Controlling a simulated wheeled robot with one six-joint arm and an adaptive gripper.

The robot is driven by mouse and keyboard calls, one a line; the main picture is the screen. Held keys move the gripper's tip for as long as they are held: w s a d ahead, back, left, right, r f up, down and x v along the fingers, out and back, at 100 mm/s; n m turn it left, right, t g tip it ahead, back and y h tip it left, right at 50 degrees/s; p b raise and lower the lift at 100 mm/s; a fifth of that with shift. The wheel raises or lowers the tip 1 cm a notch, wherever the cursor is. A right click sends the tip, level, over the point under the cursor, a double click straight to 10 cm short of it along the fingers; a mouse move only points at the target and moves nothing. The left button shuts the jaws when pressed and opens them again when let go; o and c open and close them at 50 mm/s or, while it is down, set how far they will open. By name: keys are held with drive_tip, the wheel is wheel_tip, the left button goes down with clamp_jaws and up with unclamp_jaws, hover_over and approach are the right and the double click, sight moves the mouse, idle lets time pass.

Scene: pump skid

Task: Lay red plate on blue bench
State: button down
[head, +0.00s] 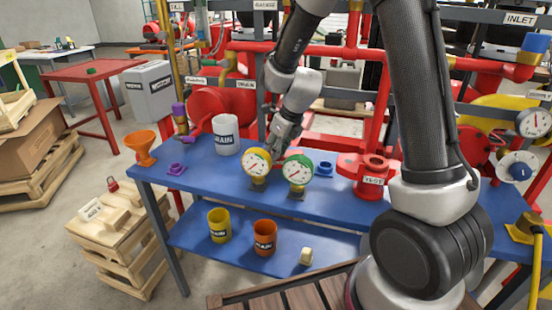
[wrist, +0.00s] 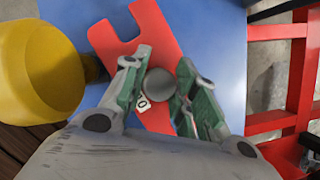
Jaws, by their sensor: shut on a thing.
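The red plate (wrist: 165,45) has a slotted, forked end, a grey round knob and a small white label. It shows in the wrist view over the blue bench (wrist: 95,10). My gripper (wrist: 161,78) is shut on the plate's grey knob, with a green-padded finger on either side. I cannot tell whether the plate touches the bench top. In the head view the blue bench (head: 220,180) stands in front of me. My gripper there is low over its back part, behind two gauges that hide the fingertips and most of the plate.
A yellow gauge (head: 258,163) and a green gauge (head: 298,170) stand close in front of my gripper. The bench also holds a white canister (head: 226,134), an orange funnel (head: 141,147) and a red flanged valve body (head: 372,176). Red piping (head: 310,50) runs behind. The bench's front left is clear.

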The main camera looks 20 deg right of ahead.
drive_tip(key=shift+f, duration=1.75)
drive_tip(key=c, duration=1.1)
unclamp_jaws()
drive_tip(key=shift+f, duration=0.1)
